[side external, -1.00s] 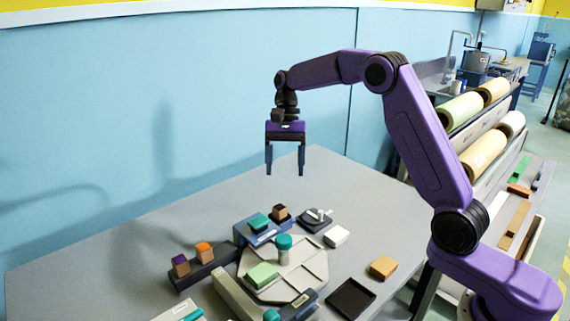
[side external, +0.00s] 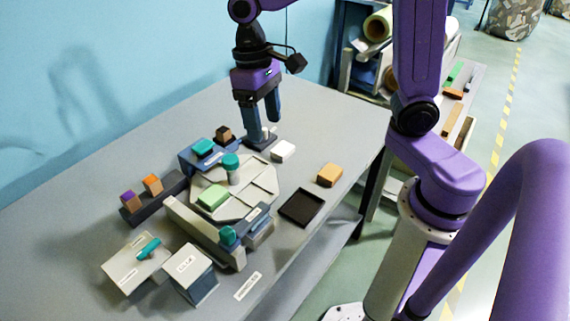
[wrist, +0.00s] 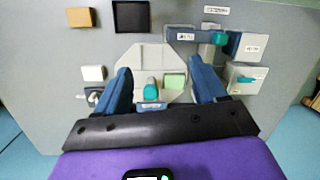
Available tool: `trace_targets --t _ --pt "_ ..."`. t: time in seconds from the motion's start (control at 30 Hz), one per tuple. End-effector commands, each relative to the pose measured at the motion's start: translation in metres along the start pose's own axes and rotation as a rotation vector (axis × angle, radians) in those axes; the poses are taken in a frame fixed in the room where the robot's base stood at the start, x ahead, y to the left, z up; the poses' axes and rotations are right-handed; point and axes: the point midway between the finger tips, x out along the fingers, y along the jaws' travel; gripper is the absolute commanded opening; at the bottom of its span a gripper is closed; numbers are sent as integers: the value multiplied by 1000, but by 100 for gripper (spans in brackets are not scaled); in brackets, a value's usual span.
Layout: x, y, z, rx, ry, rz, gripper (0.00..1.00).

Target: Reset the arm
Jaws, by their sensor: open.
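My gripper (side external: 266,128) points down over the far part of the table, with its two dark blue fingers apart and nothing between them. In the side view its fingertips overlap the small dark device (side external: 262,143); I cannot tell how high above it they are. In the wrist view my gripper (wrist: 161,72) frames the grey octagonal plate (wrist: 144,52), with a teal knob (wrist: 151,86) and a light green block (wrist: 175,80) showing between the fingers. The dark device is partly hidden by the left finger there.
A white block (side external: 283,151), an orange-tan block (side external: 330,175) and a black tray (side external: 302,208) lie to the right. A dark rack (side external: 153,199) with two small blocks is at left. Boxes (side external: 190,272) stand in front. The table's far left is clear.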

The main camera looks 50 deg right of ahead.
Motion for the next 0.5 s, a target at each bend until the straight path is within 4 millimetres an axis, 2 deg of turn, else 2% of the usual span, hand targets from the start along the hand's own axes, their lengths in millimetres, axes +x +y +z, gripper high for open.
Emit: trace_targets --t 0.03,0.27,0.5 --pt "3 -1 16 -63 11 10 71" --pt "20 0 80 -356 58 52 71" --pt "42 12 142 -660 104 89 71"
